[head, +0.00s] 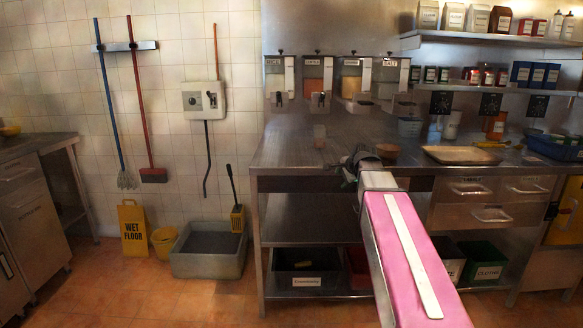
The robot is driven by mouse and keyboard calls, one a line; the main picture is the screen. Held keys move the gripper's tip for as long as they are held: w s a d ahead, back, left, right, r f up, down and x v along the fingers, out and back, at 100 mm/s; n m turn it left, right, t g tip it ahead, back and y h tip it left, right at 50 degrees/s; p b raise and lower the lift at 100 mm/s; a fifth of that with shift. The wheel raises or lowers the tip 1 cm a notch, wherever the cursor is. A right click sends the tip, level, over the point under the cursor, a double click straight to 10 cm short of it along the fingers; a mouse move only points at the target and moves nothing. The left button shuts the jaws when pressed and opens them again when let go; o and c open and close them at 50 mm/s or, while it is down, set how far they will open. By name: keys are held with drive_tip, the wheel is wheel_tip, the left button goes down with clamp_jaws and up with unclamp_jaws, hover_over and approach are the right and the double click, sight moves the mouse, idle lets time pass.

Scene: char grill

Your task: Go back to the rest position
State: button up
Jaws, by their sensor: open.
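My gripper (350,166) is small and dark at the far end of my outstretched arm. It is over the front part of the steel counter (285,155), left of a small brown bowl (387,151). The gripper is open, and I see nothing held in it. My pink arm hides part of the counter front and lower shelf. Its fingers are small in the head view, and the exact gap to the counter cannot be told.
Labelled dispensers (318,76) hang above the counter. The floor at left is open, with a yellow wet-floor sign (133,230) and a grey basin (208,250) by the wall.

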drive_tip(key=s+f+n+g+h, duration=0.1)
drive_tip(key=s+f+n+g, duration=0.3)
drive_tip(key=s+f, duration=0.8)
drive_tip(key=s+a+f+n+g+h, duration=0.1)
drive_tip(key=s+f+n, duration=0.8)
drive_tip(key=f, duration=1)
drive_tip(key=s+g+h, duration=0.1)
drive_tip(key=s+g, duration=0.1)
drive_tip(key=s, duration=0.1)
drive_tip(key=shift+f+n+g, duration=0.2)
drive_tip(key=shift+n+g, duration=0.1)
drive_tip(key=shift+g, duration=0.1)
